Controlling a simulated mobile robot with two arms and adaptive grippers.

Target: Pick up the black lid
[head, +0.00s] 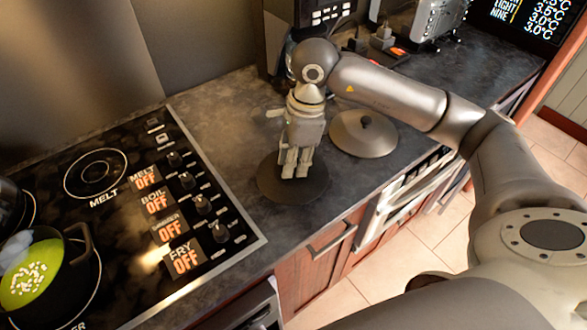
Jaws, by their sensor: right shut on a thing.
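The black lid (320,190) is a dark round disc at the counter's front edge, right of the stove. My right gripper (295,174) points straight down over its middle, with its fingers shut on the lid; the fingers hide the grip point. I cannot tell whether the lid rests on the counter or is slightly raised. My left gripper is not in view.
A grey lid with a dark knob (362,145) lies just right of the black lid. The stove (135,245) is at left, with a black pot (75,265) holding green food. A toaster-like appliance (433,18) stands at the back right. Bare counter (225,125) lies behind the black lid.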

